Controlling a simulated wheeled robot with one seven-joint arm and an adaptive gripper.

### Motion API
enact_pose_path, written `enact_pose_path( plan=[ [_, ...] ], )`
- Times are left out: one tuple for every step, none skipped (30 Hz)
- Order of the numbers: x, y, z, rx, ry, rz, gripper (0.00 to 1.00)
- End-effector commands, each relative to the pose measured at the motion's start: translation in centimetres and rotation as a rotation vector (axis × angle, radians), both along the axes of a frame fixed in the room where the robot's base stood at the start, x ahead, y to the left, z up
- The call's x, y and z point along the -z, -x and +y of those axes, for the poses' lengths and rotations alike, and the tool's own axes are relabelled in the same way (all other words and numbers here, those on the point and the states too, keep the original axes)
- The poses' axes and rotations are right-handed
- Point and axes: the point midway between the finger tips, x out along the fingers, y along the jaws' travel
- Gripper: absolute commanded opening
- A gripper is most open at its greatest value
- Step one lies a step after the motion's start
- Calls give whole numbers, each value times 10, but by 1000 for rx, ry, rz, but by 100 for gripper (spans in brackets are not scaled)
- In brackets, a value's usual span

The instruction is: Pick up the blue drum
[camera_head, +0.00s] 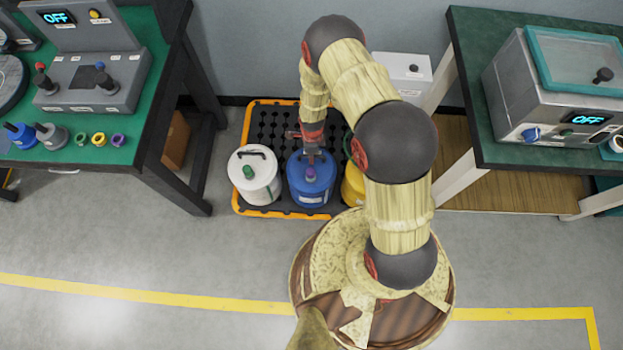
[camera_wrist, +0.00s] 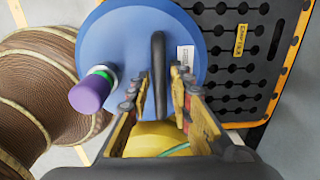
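The blue drum (camera_head: 312,190) stands upright on a black grid tray with an orange rim (camera_head: 280,214), between a white drum and a yellow drum. In the wrist view its blue lid (camera_wrist: 130,40) shows a purple cap (camera_wrist: 90,94), a white label and a black handle (camera_wrist: 158,65). My gripper (camera_head: 311,150) is over the far part of the lid. In the wrist view my gripper (camera_wrist: 162,84) is open, with one finger on each side of the handle and visible gaps between. The handle's lower end is between the fingers.
The white drum (camera_head: 255,182) stands close on the left. The yellow drum (camera_head: 351,190) stands close on the right, partly hidden by my arm; its yellow top (camera_wrist: 155,138) shows between my fingers. Green-topped tables (camera_head: 120,150) and (camera_head: 470,60) flank the tray.

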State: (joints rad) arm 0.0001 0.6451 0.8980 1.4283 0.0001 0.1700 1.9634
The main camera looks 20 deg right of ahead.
Motion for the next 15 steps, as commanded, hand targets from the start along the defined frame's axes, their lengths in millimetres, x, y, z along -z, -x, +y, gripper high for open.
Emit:
enact_pose_path(
  plan=[
    [0, 0, 0, 0, 0, 0, 16],
    [0, 0, 0, 0, 0, 0, 15],
    [0, 0, 0, 0, 0, 0, 13],
    [0, 0, 0, 0, 0, 0, 11],
    [0, 0, 0, 0, 0, 0, 9],
    [0, 0, 0, 0, 0, 0, 7],
    [0, 0, 0, 0, 0, 0, 5],
    [0, 0, 0, 0, 0, 0, 3],
    [0, 0, 0, 0, 0, 0, 1],
    [0, 0, 0, 0, 0, 0, 0],
    [0, 0, 0, 0, 0, 0, 0],
    [0, 0, 0, 0, 0, 0, 0],
    [0, 0, 0, 0, 0, 0, 0],
    [0, 0, 0, 0, 0, 0, 0],
    [0, 0, 0, 0, 0, 0, 0]
  ],
)
